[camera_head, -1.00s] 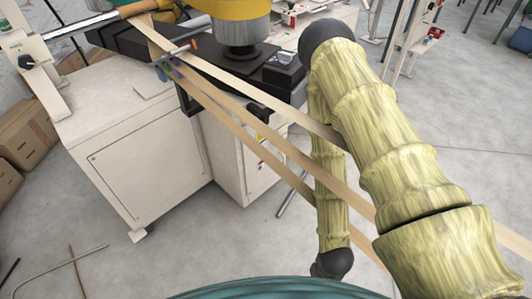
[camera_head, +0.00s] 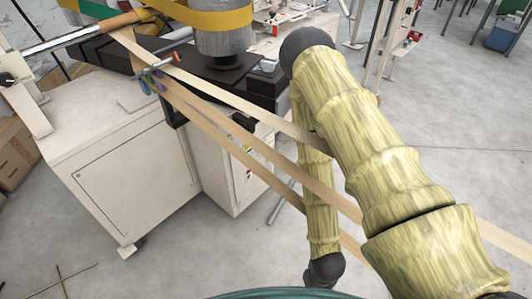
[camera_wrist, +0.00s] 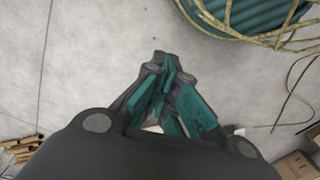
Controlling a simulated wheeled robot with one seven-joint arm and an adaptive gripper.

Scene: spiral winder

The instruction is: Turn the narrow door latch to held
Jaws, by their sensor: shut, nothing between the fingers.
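The machine's cream cabinet (camera_head: 140,170) stands at the left in the head view. It has a wide door (camera_head: 130,195) on its near side and a narrower front (camera_head: 245,170) with small warning labels, facing right. The narrow door's latch is too small or hidden to make out, so its position cannot be read. My gripper (camera_wrist: 164,62) shows in the wrist view with its teal fingers closed together and empty, above bare grey floor. It is not visible in the head view and touches no part of the cabinet.
Tan strips (camera_head: 255,150) run diagonally from the winder past my arm, crossing in front of the cabinet. Cardboard boxes (camera_head: 15,155) stand at the far left. Thin rods (camera_head: 65,280) lie on the floor. The floor right of the cabinet is open.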

